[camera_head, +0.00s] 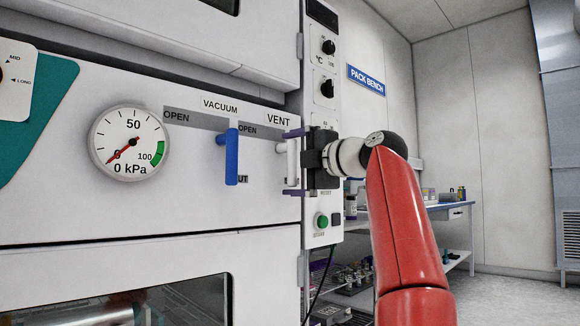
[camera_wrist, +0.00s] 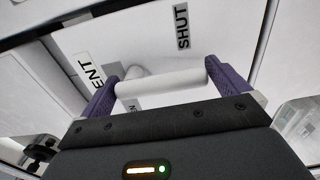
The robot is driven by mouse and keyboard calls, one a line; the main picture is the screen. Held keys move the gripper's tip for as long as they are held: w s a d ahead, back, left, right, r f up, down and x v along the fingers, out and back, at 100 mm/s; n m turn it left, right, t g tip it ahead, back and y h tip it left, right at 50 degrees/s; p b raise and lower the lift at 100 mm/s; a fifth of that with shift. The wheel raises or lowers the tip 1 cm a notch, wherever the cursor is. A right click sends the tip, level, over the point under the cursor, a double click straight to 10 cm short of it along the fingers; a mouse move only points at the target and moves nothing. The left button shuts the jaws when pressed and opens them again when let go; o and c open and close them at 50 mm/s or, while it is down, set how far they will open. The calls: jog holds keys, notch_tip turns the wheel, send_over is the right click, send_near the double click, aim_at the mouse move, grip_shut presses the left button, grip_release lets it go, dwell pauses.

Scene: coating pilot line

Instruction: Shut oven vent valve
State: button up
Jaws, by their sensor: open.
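The vent valve's white handle (camera_head: 293,160) is on the oven's front panel, below the VENT label. Its bar looks near upright in the head view, like the blue vacuum handle (camera_head: 231,157). My gripper (camera_head: 294,163) is open at the handle, one purple finger by its top end and one by its lower end. In the wrist view the white bar (camera_wrist: 165,83) lies between the open fingers (camera_wrist: 168,88), its SHUT label above the right end. I cannot tell whether a finger touches the bar. The OPEN label is partly hidden behind the handle.
A pressure gauge (camera_head: 130,143) sits at the left of the panel, its needle near zero. A control column (camera_head: 323,90) with knobs and a green button stands just right of the handle. A bench (camera_head: 430,209) with small items is behind my arm.

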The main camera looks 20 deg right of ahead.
aim_at(296, 164)
jog(key=b+v, duration=0.1)
jog(key=v, duration=0.5)
jog(key=shift+s+d, duration=0.1)
jog(key=shift+s, duration=0.3)
